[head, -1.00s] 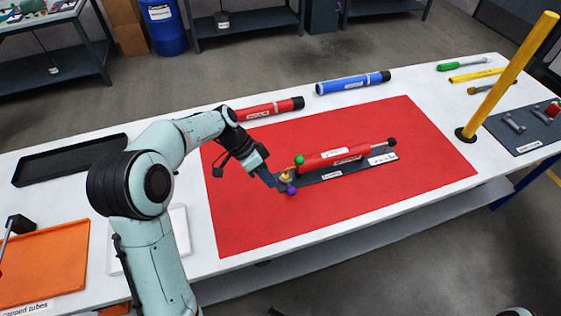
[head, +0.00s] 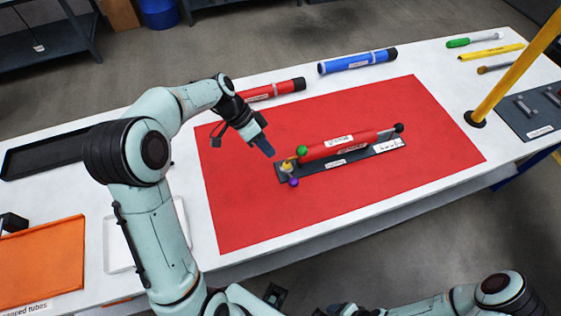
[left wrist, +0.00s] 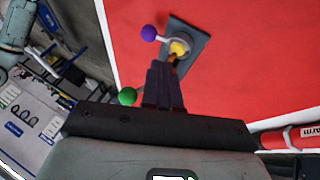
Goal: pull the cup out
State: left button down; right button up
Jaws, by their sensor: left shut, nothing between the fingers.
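A red pump tube (head: 338,146) lies on a dark grey holder (head: 312,171) in the middle of the red mat. At its left end is a small yellow cup-like part (head: 286,167), with a green ball (head: 302,151) and a purple ball (head: 293,182) beside it. My left gripper (head: 270,152) is shut and empty, just above and left of that end. In the left wrist view the yellow part (left wrist: 179,48) sits in a pale ring beyond my shut fingertips (left wrist: 163,68). The tube is mostly hidden there. My right arm shows at the bottom; its fingers are not clear.
A capped red tube (head: 272,90) and a blue tube (head: 357,61) lie behind the red mat (head: 400,190). A yellow post (head: 515,65) stands at right. An orange tray (head: 45,258) and a black tray (head: 40,155) are at left. The mat's front is clear.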

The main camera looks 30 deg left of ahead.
aim_at(291, 176)
pick_arm(q)
jog(key=x, duration=0.9)
jog(key=shift+d+f, duration=0.25)
jog(key=shift+f, duration=0.05)
jog(key=s+d+b, duration=0.4)
jog(key=d, duration=0.1)
jog(key=shift+s, duration=0.2)
jog(key=shift+w, duration=0.1)
pick_arm(e)
jog(key=f, duration=0.1)
jog(key=s+f, duration=0.1)
jog(key=f, duration=0.1)
jog(key=s+f, duration=0.1)
jog(key=shift+f, duration=0.4)
pick_arm(q)
jog(key=shift+r, duration=0.15)
